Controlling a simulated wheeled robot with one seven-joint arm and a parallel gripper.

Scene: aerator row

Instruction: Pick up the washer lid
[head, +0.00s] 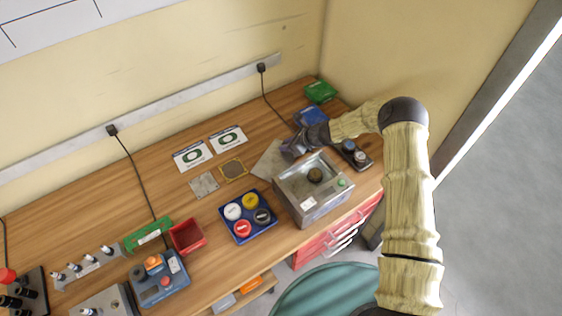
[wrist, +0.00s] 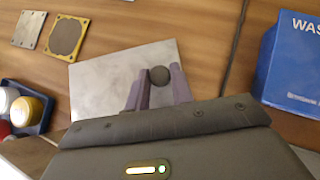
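The washer lid (wrist: 100,90) is a flat grey metal plate with a dark round knob (wrist: 160,75). In the head view the lid (head: 268,160) lies on the bench behind the metal washer box (head: 308,208), and my gripper (head: 290,151) hides its right part. In the wrist view my gripper (wrist: 158,82) has its two purple fingers on either side of the knob, with little or no gap. I cannot tell whether they press on it. The lid looks flat on the bench, though its near edge is hidden by my gripper.
A blue box (head: 311,116) stands right of the lid; it also shows in the wrist view (wrist: 290,65). A blue tray of colored caps (head: 236,234) is left of the washer. Small plates (head: 204,185) lie farther left. A black cable (head: 272,98) runs behind the lid.

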